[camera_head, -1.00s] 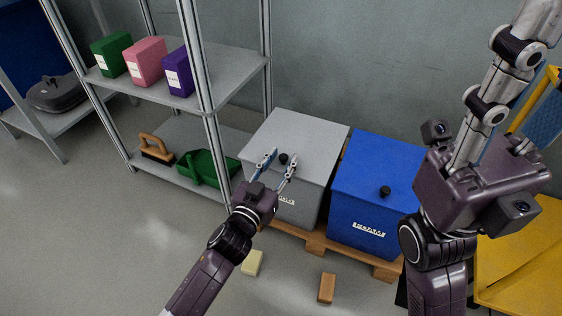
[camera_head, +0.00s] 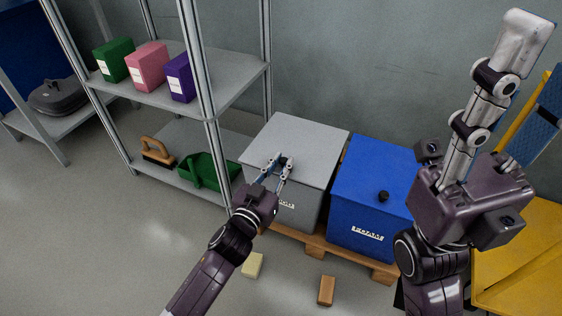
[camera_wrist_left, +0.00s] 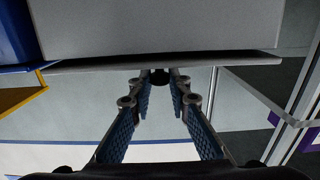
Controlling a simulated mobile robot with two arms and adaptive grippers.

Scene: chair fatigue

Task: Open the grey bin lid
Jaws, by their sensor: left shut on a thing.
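The grey bin (camera_head: 300,205) stands against the wall with its flat grey lid (camera_head: 306,137) lying on top. My left gripper (camera_head: 283,163) is over the lid's front part, its two fingers shut on the small black knob (camera_wrist_left: 160,77). In the left wrist view the lid (camera_wrist_left: 215,58) shows as a grey slab beyond the fingertips, a thin edge seen along it. The fingers partly hide the knob in the head view. My right gripper (camera_head: 530,78) is raised close to the camera at the right, fingers apart and empty; the tips are partly cut off.
A blue bin (camera_head: 375,190) with its own black knob stands right beside the grey one on a wooden pallet (camera_head: 320,243). A metal shelf (camera_head: 225,85) with boxes stands at the left. Two small blocks lie on the floor in front. A yellow object (camera_head: 525,265) is at the right.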

